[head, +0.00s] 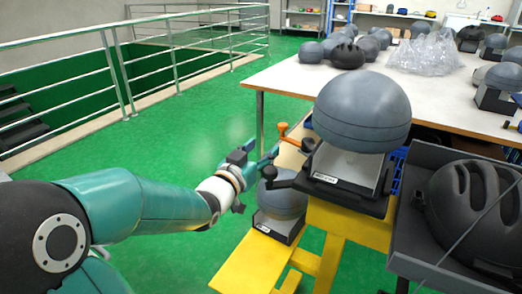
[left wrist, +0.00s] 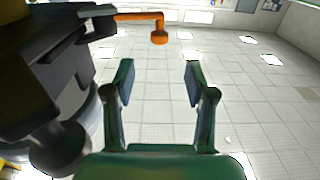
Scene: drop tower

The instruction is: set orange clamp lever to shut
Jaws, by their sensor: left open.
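The orange clamp lever (head: 290,138) is on the left side of the dark clamp fixture (head: 345,195), which sits under a large grey dome (head: 362,112) on a yellow stand. In the left wrist view the lever (left wrist: 148,22) runs out to the right from the dark fixture and ends in a short bent knob. My left gripper (head: 268,160) is just left of the fixture and a little below the lever. In the left wrist view my left gripper (left wrist: 159,85) is open and empty, and the lever is apart from its fingers, above them in the picture. My right gripper is not in view.
A second grey dome (head: 283,200) stands lower on the yellow stand (head: 250,265), close by my left gripper. A black helmet (head: 480,205) lies in a dark tray at right. A white table (head: 300,78) holds helmets and clear plastic. The green floor at left is free up to a railing.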

